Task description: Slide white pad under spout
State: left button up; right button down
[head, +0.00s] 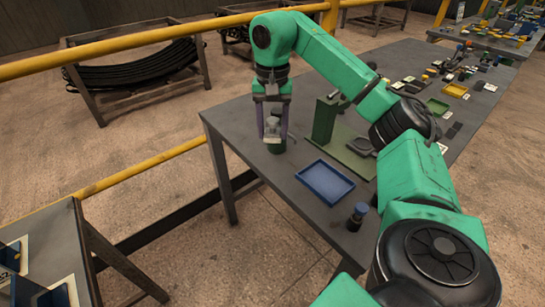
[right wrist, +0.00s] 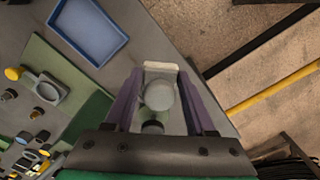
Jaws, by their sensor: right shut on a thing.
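My right gripper (head: 272,136) points down over the near-left part of the table. Its two purple fingers are shut on a pale block, the likely white pad (right wrist: 160,67), which shows between the fingertips in the right wrist view. A rounded grey piece (right wrist: 158,95) sits between the fingers and partly overlaps the pad. I cannot clearly make out a spout. My left gripper is not in view.
A blue tray (head: 325,182) lies right of the gripper. A green stand (head: 325,118) with a flat base is behind it. A dark bottle (head: 357,216) stands at the table's front edge. Small parts and a yellow tray (head: 455,90) are farther back. Bare tabletop lies around the gripper.

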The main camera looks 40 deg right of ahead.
jog(key=b, duration=0.1)
send_over(273, 171)
notch_tip(273, 171, down, 4)
jog(key=shift+f, duration=0.25)
notch_tip(273, 171, down, 7)
jog(key=shift+r, duration=0.1)
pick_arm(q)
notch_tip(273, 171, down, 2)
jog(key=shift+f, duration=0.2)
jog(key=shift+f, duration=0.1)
pick_arm(e)
jog(key=shift+c, duration=1.2)
grip_release()
notch_tip(273, 171, up, 10)
jog(key=shift+a+f+p, duration=0.1)
jog(key=shift+f+p, duration=0.15)
jog(key=shift+p, duration=0.55)
notch_tip(273, 171, up, 3)
jog(key=shift+f+p, duration=0.1)
jog(key=shift+p, duration=0.85)
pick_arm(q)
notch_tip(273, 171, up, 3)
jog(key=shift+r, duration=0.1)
